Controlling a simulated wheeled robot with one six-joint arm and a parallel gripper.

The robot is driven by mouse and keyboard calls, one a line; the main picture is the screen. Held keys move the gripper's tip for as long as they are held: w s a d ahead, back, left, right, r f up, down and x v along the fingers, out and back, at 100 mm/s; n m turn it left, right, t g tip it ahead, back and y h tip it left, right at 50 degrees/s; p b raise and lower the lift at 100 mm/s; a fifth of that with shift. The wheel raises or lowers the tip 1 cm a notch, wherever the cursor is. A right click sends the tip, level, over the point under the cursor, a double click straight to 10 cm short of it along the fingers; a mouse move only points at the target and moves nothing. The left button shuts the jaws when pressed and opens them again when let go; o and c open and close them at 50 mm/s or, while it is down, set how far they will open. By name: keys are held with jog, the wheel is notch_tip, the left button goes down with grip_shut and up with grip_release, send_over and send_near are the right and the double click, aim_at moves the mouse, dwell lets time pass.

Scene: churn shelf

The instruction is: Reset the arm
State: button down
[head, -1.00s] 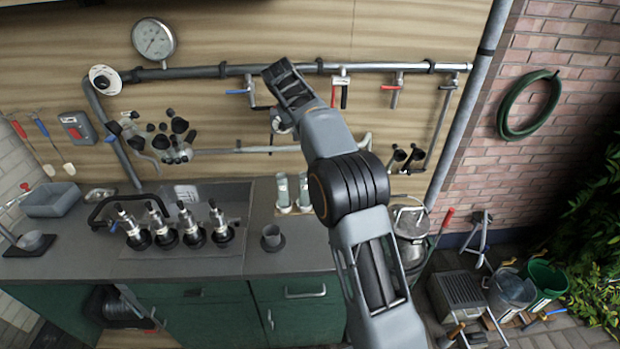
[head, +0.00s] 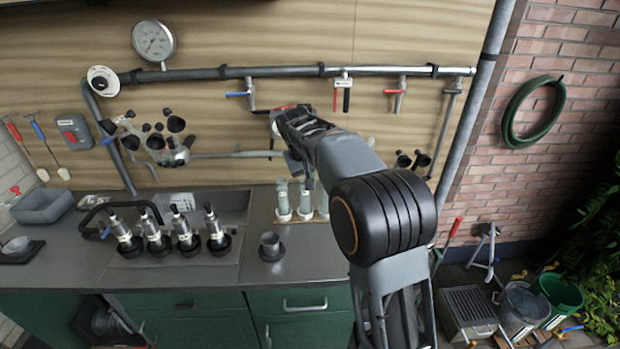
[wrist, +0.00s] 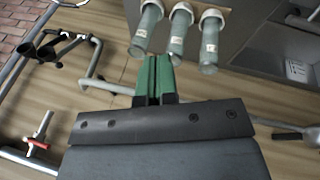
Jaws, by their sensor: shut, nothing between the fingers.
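My arm rises from the lower right of the head view and reaches toward the wall over the counter. Its wrist end is near the glass tubes, and the fingertips are hard to make out there. In the wrist view my gripper (wrist: 153,75) shows as two green fingers pressed together with nothing between them. The fingertips point at a row of glass tubes (wrist: 178,35), which also stand on the counter in the head view (head: 283,198). I cannot tell whether the fingers touch them.
A pipe with several valves (head: 345,82) runs along the wall above my wrist. Clustered instruments with black cups (head: 211,230) and a grey cup (head: 271,245) stand on the counter (head: 305,260). A bucket (head: 520,305) and crate (head: 466,312) are on the floor at right.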

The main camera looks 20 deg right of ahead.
dwell(0.4)
jog(key=s+f+t+y, duration=0.2)
jog(key=s+f, duration=0.1)
jog(key=s, duration=2.5)
jog(key=shift+a+m+y, duration=0.35)
jog(key=shift+m+y, duration=0.05)
jog(key=shift+s+a, duration=0.1)
jog(key=shift+a, duration=0.05)
